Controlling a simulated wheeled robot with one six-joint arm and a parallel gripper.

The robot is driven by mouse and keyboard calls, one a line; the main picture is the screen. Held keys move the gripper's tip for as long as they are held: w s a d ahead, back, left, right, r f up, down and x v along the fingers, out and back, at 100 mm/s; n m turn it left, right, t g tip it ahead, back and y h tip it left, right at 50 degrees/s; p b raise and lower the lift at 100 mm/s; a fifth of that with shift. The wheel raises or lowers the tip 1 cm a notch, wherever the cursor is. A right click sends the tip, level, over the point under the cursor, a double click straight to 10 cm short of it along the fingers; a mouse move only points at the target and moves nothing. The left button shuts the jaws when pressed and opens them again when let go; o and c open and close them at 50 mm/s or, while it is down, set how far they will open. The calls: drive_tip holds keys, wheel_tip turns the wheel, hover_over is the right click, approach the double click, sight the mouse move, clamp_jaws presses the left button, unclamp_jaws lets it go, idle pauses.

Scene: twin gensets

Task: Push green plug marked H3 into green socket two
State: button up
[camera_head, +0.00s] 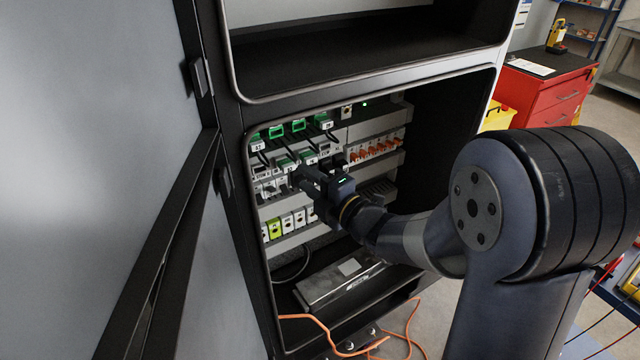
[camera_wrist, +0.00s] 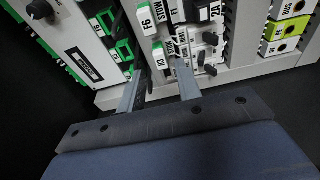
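A green plug with a white tag (camera_wrist: 159,55) sits in the grey row in the wrist view. Its tag seems to end in 3, but the first letter is not clear. It shows between the two fingers of my gripper (camera_wrist: 160,72), which stand apart with a gap on each side. In the head view my gripper (camera_head: 305,178) is in front of the green plugs in the second row, and a plug (camera_head: 286,164) shows just above it. Two green sockets, left (camera_head: 276,131) and right (camera_head: 298,125), look empty in the top row; their numbers cannot be read.
Tagged green plugs fill the top row's left (camera_head: 256,141) and right (camera_head: 322,122) positions. Another tagged plug (camera_wrist: 146,20) stands close beside the one between my fingers. Black cables hang between the rows. The open cabinet door (camera_head: 95,150) is at left, and orange connectors (camera_head: 375,148) are at right.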

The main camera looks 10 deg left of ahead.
sight(292, 169)
drive_tip(key=b+x, duration=0.1)
drive_tip(key=x, duration=0.2)
drive_tip(key=shift+f, duration=0.15)
drive_tip(key=shift+b+x, duration=0.55)
drive_tip(key=shift+x, duration=0.6)
drive_tip(key=shift+b, duration=0.95)
drive_tip(key=shift+c, duration=0.2)
clamp_jaws()
drive_tip(key=shift+s+d, duration=0.25)
idle(0.4)
drive_tip(key=s+a+b+v, duration=0.1)
drive_tip(key=b+v, duration=0.1)
drive_tip(key=v, duration=0.4)
drive_tip(key=shift+d, duration=0.2)
idle(0.6)
